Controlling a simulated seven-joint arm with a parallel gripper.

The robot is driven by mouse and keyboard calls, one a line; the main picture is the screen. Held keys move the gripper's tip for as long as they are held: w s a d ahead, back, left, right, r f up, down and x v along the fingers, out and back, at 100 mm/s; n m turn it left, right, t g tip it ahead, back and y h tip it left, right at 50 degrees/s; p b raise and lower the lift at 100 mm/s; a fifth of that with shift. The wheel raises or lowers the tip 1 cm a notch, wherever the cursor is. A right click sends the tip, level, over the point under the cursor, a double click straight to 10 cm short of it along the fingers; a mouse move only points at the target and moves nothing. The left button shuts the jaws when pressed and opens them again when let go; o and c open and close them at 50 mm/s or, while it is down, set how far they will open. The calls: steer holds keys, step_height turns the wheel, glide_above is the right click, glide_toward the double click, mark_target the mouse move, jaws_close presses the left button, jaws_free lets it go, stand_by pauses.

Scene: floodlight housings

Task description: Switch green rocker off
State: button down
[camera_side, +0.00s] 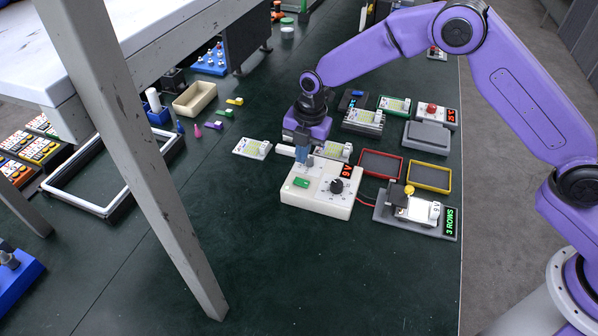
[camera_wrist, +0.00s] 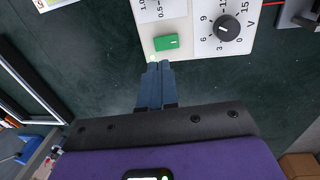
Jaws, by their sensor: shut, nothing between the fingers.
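The green rocker (camera_side: 301,182) sits at the left of the top face of a white power supply box (camera_side: 328,205). The box also carries a black knob (camera_side: 337,185) on a voltage scale and a display reading 9 V. My gripper (camera_wrist: 158,66) is shut and empty, its blue fingers side by side at the box's edge near the rocker. In the side view my gripper (camera_side: 303,156) is above the back left of the box. I cannot tell whether the fingers touch it.
A grey device with a "3 ROWS" display (camera_side: 449,221) stands right of the box, with a red wire between them. Red (camera_side: 381,164) and yellow (camera_side: 429,177) trays lie behind. A table leg (camera_side: 150,180) stands at left. The green floor in front is clear.

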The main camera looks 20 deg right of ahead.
mark_target(299, 181)
steer(key=f, duration=0.7)
steer(key=shift+w+a+f, duration=0.1)
steer(key=shift+w+a, duration=0.25)
steer(key=shift+f, duration=0.2)
steer(key=shift+s+d, duration=0.1)
steer(key=shift+s+d, duration=0.45)
steer(key=shift+r, duration=0.1)
step_height(299, 181, up, 14)
steer(key=s+d, duration=0.1)
stand_by(0.6)
